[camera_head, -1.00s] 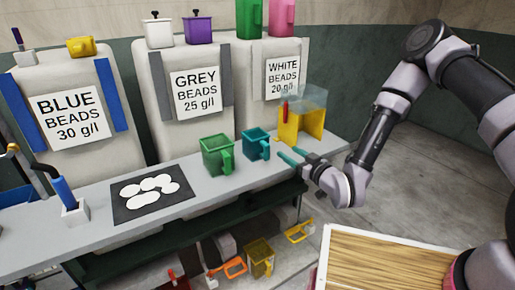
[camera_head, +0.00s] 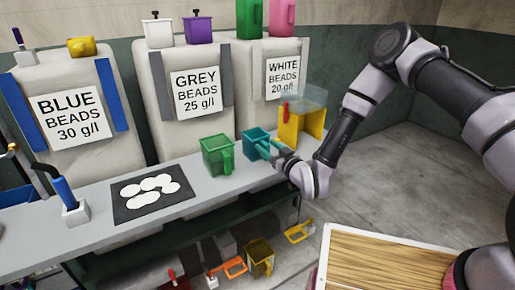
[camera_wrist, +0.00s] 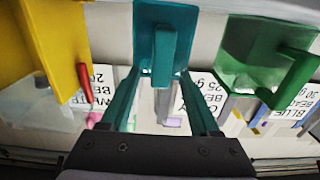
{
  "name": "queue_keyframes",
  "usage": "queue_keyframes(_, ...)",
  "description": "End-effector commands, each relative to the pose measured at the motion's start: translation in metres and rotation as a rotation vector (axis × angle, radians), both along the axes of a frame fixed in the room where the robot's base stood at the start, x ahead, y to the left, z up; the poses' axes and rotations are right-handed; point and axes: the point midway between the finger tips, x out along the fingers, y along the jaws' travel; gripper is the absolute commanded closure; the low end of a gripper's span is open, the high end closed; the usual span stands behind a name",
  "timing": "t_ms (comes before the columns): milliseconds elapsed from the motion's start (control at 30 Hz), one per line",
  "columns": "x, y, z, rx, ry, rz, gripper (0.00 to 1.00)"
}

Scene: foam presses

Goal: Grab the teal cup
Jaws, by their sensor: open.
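The teal cup (camera_head: 254,141) stands upright on the grey bench, right of the green cup (camera_head: 215,154). My gripper (camera_head: 267,148) is at the teal cup's right, handle side, with its teal fingers open. In the wrist view, which looks upside down, the teal cup (camera_wrist: 148,42) lies straight ahead at the fingertips. Its handle (camera_wrist: 165,50) is between the two fingers of my gripper (camera_wrist: 160,75). I cannot tell whether a finger touches the cup. In the head view the fingers partly cover the handle.
A yellow stand with a clear top (camera_head: 312,125) is close to the right of the teal cup; it also shows in the wrist view (camera_wrist: 58,45). A dark mat (camera_head: 120,210) with white discs lies left on the bench. Bead bins (camera_head: 160,110) stand behind.

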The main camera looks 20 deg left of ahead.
Motion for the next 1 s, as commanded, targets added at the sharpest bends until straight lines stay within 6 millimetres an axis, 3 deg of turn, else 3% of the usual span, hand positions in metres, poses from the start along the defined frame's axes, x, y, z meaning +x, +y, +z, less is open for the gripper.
queue_keyframes(300,0.005,0.007,0.000,0.001,0.001,0.001,0.38)
queue_keyframes(333,0.005,0.007,0.000,0.001,0.001,0.000,0.41)
queue_keyframes(400,0.005,0.007,0.000,0.001,0.001,0.000,0.68)
queue_keyframes(500,0.005,0.006,0.000,0.001,0.001,0.000,1.00)
queue_keyframes(833,0.005,0.006,0.003,0.001,-0.001,0.000,1.00)
queue_keyframes(1000,0.006,0.006,0.028,0.001,-0.002,-0.001,1.00)
